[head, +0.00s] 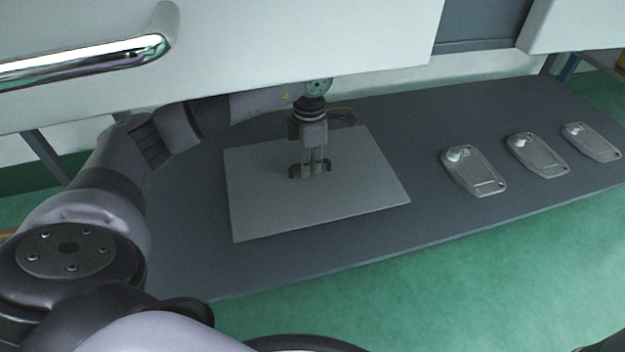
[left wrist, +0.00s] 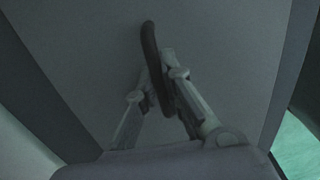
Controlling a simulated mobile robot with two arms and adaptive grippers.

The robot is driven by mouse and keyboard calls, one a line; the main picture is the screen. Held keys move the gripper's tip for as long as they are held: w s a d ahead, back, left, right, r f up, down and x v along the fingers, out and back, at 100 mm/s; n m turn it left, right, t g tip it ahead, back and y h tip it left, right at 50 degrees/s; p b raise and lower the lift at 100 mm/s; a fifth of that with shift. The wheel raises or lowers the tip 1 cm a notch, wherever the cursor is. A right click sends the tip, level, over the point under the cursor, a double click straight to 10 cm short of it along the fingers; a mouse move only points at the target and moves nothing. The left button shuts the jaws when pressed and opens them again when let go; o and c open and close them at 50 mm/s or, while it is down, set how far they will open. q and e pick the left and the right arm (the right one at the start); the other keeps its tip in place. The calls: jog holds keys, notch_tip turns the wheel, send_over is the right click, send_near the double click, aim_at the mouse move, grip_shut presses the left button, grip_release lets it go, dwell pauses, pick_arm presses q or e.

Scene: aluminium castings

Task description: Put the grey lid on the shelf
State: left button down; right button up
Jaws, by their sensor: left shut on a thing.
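The grey lid (head: 380,190) is a flat, light grey rectangular plate over the left-middle part of a long dark grey shelf (head: 420,232). It appears level; I cannot tell whether it touches the shelf or hangs just above it. My left gripper (head: 313,172) points down at the lid's middle and is shut on its dark curved handle. In the left wrist view the handle (left wrist: 149,45) passes between the fingers of the gripper (left wrist: 160,75), and the lid (left wrist: 225,60) fills most of the background. My right gripper is not in view.
Three grey metal castings (head: 473,170), (head: 538,155), (head: 591,141) lie in a row on the right of the dark surface. A white panel (head: 300,35) with a chrome handle (head: 85,58) overhangs the top. Green floor (head: 430,300) lies beyond the front edge.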

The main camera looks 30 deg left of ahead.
pick_arm(q)
notch_tip(320, 180, down, 4)
jog(key=shift+r+b, duration=0.1)
jog(key=shift+b, duration=1.15)
jog(key=shift+r, duration=0.15)
jog(key=c, duration=1.7)
grip_release()
